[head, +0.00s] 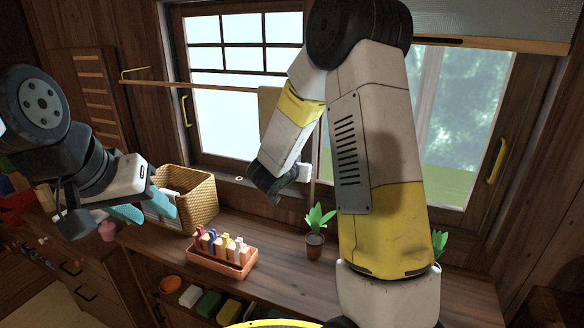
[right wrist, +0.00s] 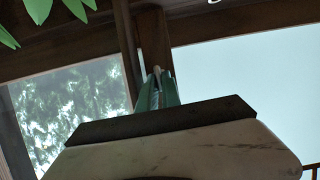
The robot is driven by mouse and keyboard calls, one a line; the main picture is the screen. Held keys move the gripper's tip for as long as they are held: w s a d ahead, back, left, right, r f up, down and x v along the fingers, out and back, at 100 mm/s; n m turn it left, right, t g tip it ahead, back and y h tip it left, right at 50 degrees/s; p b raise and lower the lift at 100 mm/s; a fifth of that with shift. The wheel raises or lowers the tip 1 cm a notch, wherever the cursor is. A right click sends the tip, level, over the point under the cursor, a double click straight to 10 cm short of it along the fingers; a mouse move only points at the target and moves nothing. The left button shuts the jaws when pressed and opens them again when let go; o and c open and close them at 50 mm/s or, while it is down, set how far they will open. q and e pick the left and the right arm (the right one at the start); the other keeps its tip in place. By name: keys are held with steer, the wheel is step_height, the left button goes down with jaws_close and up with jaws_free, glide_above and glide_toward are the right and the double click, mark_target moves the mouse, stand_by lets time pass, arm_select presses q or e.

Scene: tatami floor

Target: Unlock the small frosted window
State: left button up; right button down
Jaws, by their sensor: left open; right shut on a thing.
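The window (head: 228,118) has a pale, frosted-looking left pane with dark lattice bars at its top. A clearer pane (head: 470,110) at right shows trees. My right gripper (right wrist: 157,84) is shut at the dark middle post (right wrist: 154,40) between the panes. A small pale piece (right wrist: 157,70), perhaps the window's lock, shows between its teal fingertips. Its detail is too small to read. In the head view my right arm reaches to the window's middle and the fingertips cannot be made out. My left gripper (head: 148,211) is open and empty, in front of the wicker basket.
On the wooden counter stand the wicker basket (head: 200,196), an orange tray (head: 222,264) of small coloured items and a potted plant (head: 315,240). Yellow handles (head: 186,110) and (head: 497,160) sit on the window's sides. A wooden rod (head: 190,86) crosses the left pane. A blind hangs at upper right.

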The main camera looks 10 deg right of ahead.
stand_by(0.4)
steer(key=c, duration=1.8)
jaws_free()
steer(key=shift+c, duration=0.2)
